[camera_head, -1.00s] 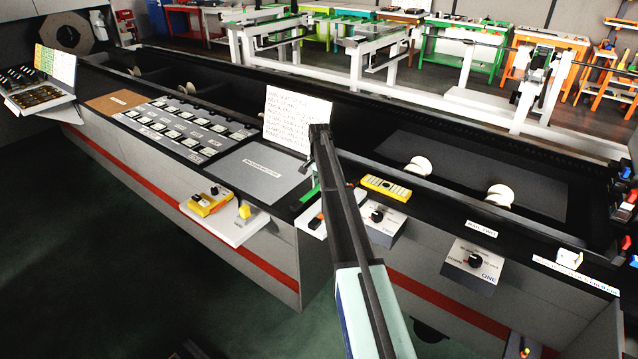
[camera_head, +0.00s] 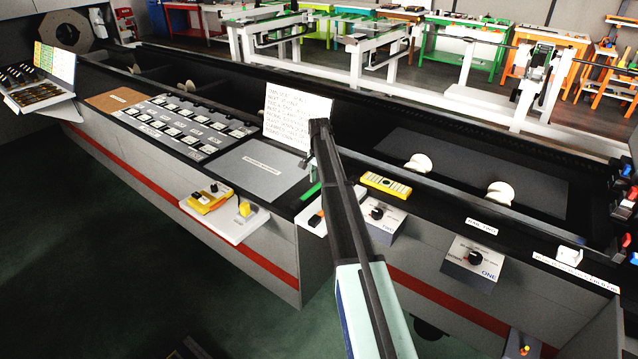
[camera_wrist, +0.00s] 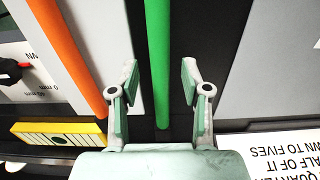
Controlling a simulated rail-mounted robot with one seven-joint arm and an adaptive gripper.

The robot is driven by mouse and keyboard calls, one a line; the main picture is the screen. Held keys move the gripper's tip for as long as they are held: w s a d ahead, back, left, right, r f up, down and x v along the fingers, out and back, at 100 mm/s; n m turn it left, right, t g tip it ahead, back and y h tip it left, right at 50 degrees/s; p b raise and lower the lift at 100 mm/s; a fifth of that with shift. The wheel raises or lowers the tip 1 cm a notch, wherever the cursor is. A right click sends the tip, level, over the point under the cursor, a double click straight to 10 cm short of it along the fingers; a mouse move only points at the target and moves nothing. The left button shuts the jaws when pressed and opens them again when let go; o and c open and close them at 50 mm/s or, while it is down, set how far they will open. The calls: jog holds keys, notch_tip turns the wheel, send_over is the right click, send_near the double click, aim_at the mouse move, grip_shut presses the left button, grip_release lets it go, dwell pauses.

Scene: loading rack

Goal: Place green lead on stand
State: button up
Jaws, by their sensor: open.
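The green lead (camera_wrist: 156,50) shows in the wrist view as a straight green rod, running from the top edge down between my fingers. In the head view it is a short green strip (camera_head: 311,191) near the bench's front edge, beside my arm. My gripper (camera_wrist: 159,78) is open, with one finger on each side of the lead; gaps show on both sides. In the head view my arm partly hides the gripper. An orange lead (camera_wrist: 67,55) lies left of the green one, over a white surface. I cannot tell which part is the stand.
A yellow box (camera_head: 386,185) lies right of my arm, above a white knob panel (camera_head: 378,217). A printed white sheet (camera_head: 296,117) stands behind the gripper. A grey plate (camera_head: 257,169) and a white shelf with yellow items (camera_head: 232,226) are on the left.

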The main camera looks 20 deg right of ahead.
aim_at(319, 183)
notch_tip(319, 183, up, 11)
jog(key=b, duration=0.3)
